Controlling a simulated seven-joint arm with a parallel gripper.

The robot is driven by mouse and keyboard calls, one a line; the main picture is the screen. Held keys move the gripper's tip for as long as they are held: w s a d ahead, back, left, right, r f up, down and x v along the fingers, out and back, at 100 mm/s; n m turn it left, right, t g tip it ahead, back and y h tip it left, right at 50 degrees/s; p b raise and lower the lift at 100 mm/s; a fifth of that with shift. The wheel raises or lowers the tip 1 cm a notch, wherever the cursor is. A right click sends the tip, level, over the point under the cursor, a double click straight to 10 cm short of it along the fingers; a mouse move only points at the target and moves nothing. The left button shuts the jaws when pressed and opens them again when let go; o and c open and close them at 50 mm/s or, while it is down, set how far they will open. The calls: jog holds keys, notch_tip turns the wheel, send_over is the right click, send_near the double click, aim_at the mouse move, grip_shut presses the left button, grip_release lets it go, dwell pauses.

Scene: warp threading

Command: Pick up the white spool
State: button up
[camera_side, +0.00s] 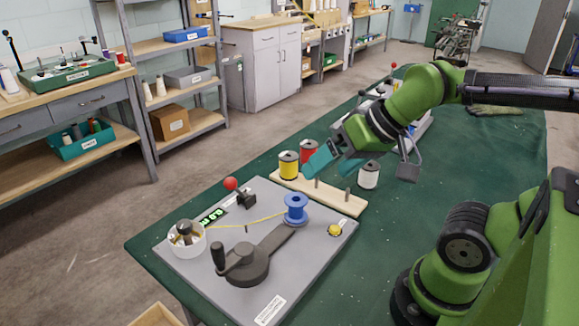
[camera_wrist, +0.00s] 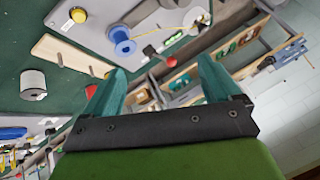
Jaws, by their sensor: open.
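The white spool (camera_side: 369,175) stands upright on the green table cloth, just right of the wooden peg board (camera_side: 335,199). In the wrist view the white spool (camera_wrist: 33,84) is at the far left, outside the space between my fingers. My gripper (camera_side: 322,158) has teal fingers and is raised above the table, left of and higher than the white spool in the side view. In the wrist view my gripper (camera_wrist: 158,80) has its fingers wide apart with nothing between them.
A yellow spool (camera_side: 289,165) and a red spool (camera_side: 309,151) stand close behind my fingers in the side view. Pegs rise from the board. A winder plate with a blue spool (camera_side: 295,208), crank and red-knobbed lever (camera_side: 231,184) lies in front. Cloth right of the white spool is clear.

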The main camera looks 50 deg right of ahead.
dwell(0.4)
jog(key=m+g+h, duration=0.2)
jog(key=m+g, duration=0.5)
jog(key=m, duration=2.1)
send_over(368, 174)
jog(key=w+a, duration=0.1)
notch_tip(368, 174, down, 8)
jog(key=d+m, duration=0.3)
jog(key=m, duration=0.8)
jog(key=f, duration=1)
jog(key=shift+s+f, duration=0.1)
jog(key=shift+s, duration=0.1)
jog(key=shift+w+d+f, duration=0.1)
jog(key=shift+d+f, duration=0.1)
jog(key=shift+f, duration=1.15)
jog(key=shift+w+d+f, duration=0.1)
jog(key=shift+d+f, duration=0.1)
jog(key=shift+f, duration=1.15)
jog(key=shift+c, duration=0.4)
